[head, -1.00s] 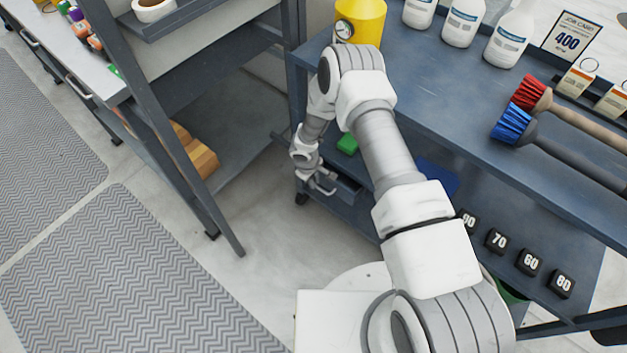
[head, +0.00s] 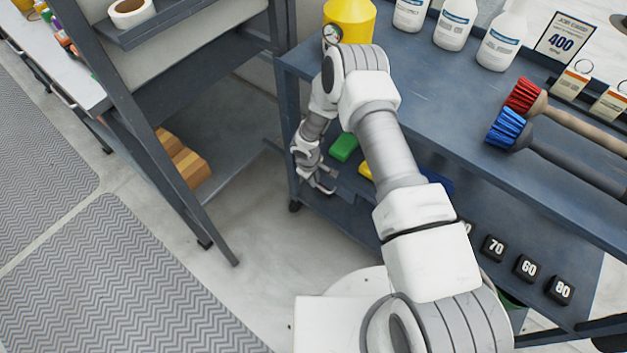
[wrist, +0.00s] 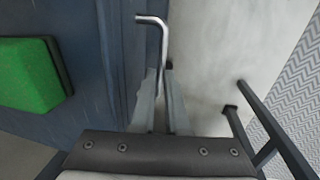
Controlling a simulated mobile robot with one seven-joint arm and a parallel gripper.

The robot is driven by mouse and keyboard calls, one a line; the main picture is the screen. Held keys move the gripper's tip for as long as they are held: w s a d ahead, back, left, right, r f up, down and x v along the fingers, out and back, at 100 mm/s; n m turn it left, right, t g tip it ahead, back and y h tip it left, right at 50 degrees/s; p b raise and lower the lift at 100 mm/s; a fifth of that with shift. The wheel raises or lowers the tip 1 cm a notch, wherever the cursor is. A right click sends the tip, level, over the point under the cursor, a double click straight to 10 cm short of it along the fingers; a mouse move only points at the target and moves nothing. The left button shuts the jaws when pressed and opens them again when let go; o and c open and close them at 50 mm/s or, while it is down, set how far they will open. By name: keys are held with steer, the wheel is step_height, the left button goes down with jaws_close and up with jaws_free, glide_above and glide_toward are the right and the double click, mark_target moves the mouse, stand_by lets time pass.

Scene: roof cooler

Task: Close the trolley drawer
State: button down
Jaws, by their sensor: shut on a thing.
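The blue-grey trolley (head: 455,95) stands at the right in the head view. My gripper (head: 325,182) is low at its left end, beside the lower shelf. In the wrist view my gripper (wrist: 164,98) is shut on the drawer handle (wrist: 153,21), a thin bent metal bar that passes between the fingers. The blue-grey trolley surface (wrist: 90,35) runs along the left of that view. My wrist and arm hide most of the drawer in the head view, so I cannot tell how far out it is.
A green block (head: 343,147) lies on the lower shelf; it also shows in the wrist view (wrist: 30,75). Black numbered blocks (head: 528,267) sit farther right. A grey rack (head: 170,140) stands to the left, with clear floor (head: 262,235) between.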

steer(key=shift+w+d+r, duration=0.1)
steer(key=shift+w+d, duration=0.05)
steer(key=shift+w, duration=0.2)
steer(key=c, duration=0.9)
jaws_free()
steer(key=shift+s+r, duration=0.1)
steer(key=s+r+p, duration=0.1)
steer(key=r, duration=0.4)
steer(key=a+r+p, duration=0.1)
steer(key=r, duration=0.5)
steer(key=s+a+r+p, duration=0.1)
steer(key=r+p, duration=0.1)
steer(key=r, duration=0.3)
steer(key=shift+s+r, duration=0.3)
steer(key=shift+r, duration=0.1)
